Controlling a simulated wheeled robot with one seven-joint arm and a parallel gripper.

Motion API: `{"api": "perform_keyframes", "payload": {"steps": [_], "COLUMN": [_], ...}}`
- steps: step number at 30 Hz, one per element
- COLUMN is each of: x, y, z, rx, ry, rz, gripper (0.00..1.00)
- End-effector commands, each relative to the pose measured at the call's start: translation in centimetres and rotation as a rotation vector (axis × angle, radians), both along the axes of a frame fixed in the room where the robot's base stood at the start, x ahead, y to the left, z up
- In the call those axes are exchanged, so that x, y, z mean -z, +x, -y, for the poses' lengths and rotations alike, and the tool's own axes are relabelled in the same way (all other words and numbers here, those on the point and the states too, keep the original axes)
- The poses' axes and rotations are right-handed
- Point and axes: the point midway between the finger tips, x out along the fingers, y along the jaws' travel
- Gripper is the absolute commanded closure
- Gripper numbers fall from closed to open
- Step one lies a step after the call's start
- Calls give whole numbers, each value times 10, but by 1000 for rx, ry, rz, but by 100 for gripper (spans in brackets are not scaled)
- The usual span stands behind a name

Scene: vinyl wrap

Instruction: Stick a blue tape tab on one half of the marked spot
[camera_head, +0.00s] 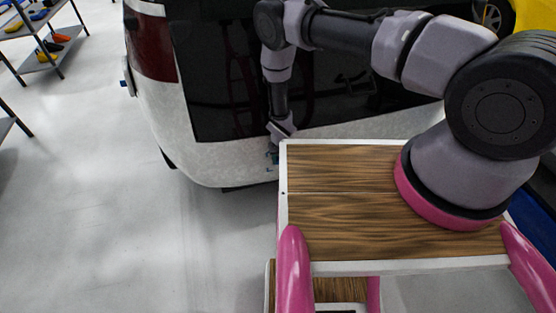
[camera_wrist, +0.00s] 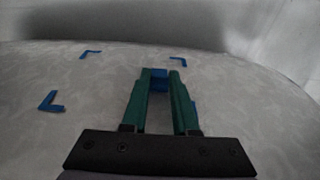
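The marked spot is on the pale, mottled panel (camera_wrist: 105,85) of the vehicle, outlined by blue corner marks. Marks show at the upper left (camera_wrist: 90,53), upper right (camera_wrist: 178,61) and lower left (camera_wrist: 50,102). Another blue piece (camera_wrist: 195,105) is partly hidden behind the right finger. My gripper (camera_wrist: 160,73) has green fingers with a small blue tape tab (camera_wrist: 159,80) between their tips. The tips lie inside the spot, nearer its right side. I cannot tell whether the tab touches the panel. In the head view, my gripper (camera_head: 273,155) is small and partly hidden by my body, close to the vehicle's rear.
The white vehicle (camera_head: 215,155) with a dark rear window fills the top middle. Shelves (camera_head: 40,40) with colored items stand at the far left. The grey floor (camera_head: 90,210) on the left is clear.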

Motion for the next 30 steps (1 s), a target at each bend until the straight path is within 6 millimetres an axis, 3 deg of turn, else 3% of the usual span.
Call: {"api": "perform_keyframes", "payload": {"steps": [1,3,12,16,30], "x": [-1,-1,-1,-10,-93], "y": [3,3,1,0,-18], "z": [-1,-1,0,0,4], "rx": [0,0,0,-1,0], "ry": [2,2,2,1,2], "rz": [6,5,3,3,4], "gripper": [61,38,38,38,38]}}
